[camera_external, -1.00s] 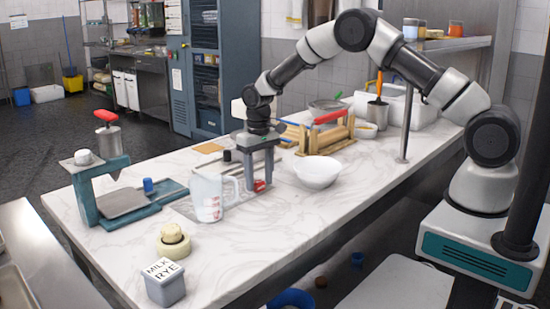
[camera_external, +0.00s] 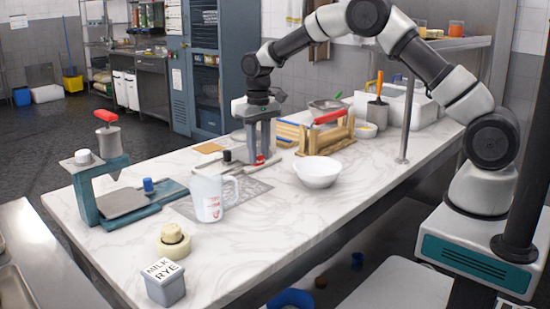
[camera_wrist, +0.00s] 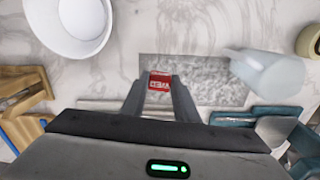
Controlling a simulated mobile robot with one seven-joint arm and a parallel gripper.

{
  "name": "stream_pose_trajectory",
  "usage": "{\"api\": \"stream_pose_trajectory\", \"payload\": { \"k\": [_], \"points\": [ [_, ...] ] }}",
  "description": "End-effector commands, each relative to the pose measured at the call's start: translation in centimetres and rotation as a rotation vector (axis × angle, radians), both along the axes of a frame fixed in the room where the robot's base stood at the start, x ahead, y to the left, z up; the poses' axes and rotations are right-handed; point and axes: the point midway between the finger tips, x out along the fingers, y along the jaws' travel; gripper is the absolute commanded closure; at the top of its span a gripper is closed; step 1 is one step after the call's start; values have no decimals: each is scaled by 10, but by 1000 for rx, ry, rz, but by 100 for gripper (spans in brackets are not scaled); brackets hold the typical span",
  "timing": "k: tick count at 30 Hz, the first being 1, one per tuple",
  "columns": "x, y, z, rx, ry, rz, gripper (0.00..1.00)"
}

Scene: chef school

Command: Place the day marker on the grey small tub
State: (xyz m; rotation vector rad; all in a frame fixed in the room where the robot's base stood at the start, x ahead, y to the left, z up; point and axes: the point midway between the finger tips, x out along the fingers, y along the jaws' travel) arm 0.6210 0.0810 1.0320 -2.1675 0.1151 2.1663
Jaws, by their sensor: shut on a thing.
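The day marker (camera_wrist: 160,82), a small red block with white lettering, sits between the fingertips of my gripper (camera_wrist: 160,90) in the wrist view. In the external view the marker (camera_external: 260,158) shows as a red spot at the fingertips. My gripper (camera_external: 259,152) is shut on it and points down, above the far middle of the marble counter. The grey small tub (camera_external: 166,289) stands at the counter's near left end, well apart from my gripper. Its white lid reads MILK and RYE. The tub is not in the wrist view.
A clear jug (camera_external: 210,197) and a cream roll-shaped item (camera_external: 173,244) stand between my gripper and the tub. A teal press (camera_external: 112,200) is at the left. A white bowl (camera_external: 318,173) is to the right. The counter's near middle is clear.

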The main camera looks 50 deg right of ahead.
Motion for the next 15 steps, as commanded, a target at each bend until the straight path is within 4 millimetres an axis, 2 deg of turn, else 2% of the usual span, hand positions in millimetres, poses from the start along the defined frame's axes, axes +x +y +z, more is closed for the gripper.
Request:
{"api": "stream_pose_trajectory", "payload": {
  "k": [10, 15],
  "points": [
    [1, 0, 27, 1, -3, 0, 94],
    [1, 0, 69, 1, -7, 0, 94]
  ]
}}
